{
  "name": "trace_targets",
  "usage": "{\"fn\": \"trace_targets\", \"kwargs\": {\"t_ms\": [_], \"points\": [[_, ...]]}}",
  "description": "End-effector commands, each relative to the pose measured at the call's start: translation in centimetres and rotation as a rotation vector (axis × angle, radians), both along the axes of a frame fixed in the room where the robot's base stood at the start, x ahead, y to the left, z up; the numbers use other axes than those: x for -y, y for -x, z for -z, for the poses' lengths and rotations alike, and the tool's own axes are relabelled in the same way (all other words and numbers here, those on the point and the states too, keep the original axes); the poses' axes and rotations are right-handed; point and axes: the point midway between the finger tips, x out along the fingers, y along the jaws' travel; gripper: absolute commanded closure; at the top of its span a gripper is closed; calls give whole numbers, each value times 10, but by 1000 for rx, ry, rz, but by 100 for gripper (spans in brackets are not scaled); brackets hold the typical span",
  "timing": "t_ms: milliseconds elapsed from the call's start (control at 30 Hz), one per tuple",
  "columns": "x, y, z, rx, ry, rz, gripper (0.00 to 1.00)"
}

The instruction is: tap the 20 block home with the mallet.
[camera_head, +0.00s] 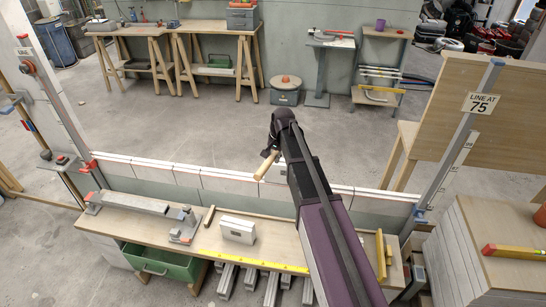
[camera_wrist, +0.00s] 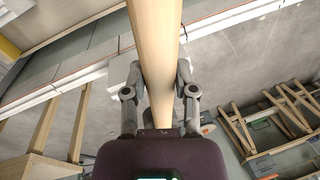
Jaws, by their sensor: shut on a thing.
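My gripper (camera_head: 270,152) is shut on the pale wooden handle of the mallet (camera_head: 265,166), held above the block row. In the wrist view the handle (camera_wrist: 155,45) runs upward between my two fingers (camera_wrist: 158,90). The mallet's head cannot be made out in either view. A row of white-topped blocks (camera_head: 187,176) runs across behind the bench, partly hidden by my arm, and shows pale in the wrist view (camera_wrist: 70,75). I can read no number on any block, so I cannot tell which is the 20 block.
The wooden bench (camera_head: 275,238) carries a loose white block (camera_head: 238,229), a grey metal bar (camera_head: 135,203) and a yellow rule (camera_head: 250,261). Posts stand at both row ends; a sign reading "LINE AT 75" (camera_head: 481,103) is on the right one. Open floor lies beyond.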

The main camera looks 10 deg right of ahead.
Motion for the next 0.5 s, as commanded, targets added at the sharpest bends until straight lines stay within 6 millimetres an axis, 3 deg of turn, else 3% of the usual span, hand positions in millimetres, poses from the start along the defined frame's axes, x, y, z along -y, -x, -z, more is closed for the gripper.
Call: {"fn": "trace_targets", "kwargs": {"t_ms": [200, 500], "points": [[1, 0, 22, 1, 1, 0, 100], [1, 0, 40, 1, 0, 1, 100]]}}
